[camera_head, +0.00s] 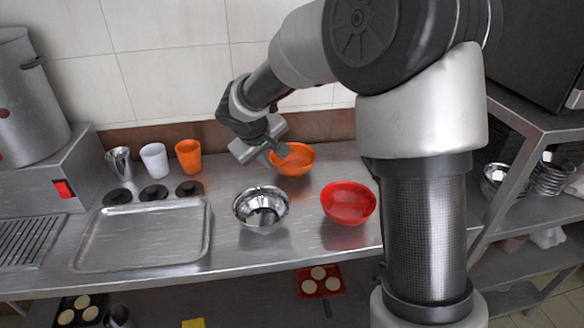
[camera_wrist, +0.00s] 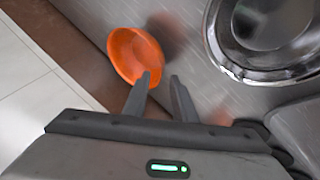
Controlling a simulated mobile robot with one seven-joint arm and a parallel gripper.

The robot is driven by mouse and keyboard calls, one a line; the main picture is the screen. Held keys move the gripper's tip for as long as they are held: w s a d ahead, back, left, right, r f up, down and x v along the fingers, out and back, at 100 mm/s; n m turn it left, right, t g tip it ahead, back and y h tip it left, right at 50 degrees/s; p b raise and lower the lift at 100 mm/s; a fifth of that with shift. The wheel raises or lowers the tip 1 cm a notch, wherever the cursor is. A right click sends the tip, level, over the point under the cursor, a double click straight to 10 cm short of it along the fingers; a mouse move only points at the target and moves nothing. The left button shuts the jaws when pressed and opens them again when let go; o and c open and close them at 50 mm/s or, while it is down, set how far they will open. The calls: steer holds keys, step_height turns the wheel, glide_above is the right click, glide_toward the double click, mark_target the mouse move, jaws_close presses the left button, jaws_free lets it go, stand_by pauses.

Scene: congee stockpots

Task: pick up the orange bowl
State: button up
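The orange bowl (camera_head: 297,163) stands upright on the steel counter near the back wall. In the wrist view the orange bowl (camera_wrist: 128,52) lies ahead of the fingers, up and to the left. My gripper (camera_head: 283,149) hangs at the bowl's left rear side in the head view, and its body hides part of the rim.
A steel bowl (camera_head: 261,222) and a red bowl (camera_head: 348,214) stand in front of the orange bowl. An orange cup (camera_head: 188,156), a white cup (camera_head: 154,160) and a metal tray (camera_head: 205,238) are to the left. The tiled wall (camera_head: 178,75) is close behind.

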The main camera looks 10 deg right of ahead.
mark_target(276, 166)
steer(key=x, duration=0.3)
steer(key=b+x, duration=0.1)
steer(key=x, duration=0.1)
steer(key=shift+s+d+f, duration=0.1)
steer(key=shift+d+f, duration=0.15)
steer(key=shift+f, duration=0.15)
jaws_close()
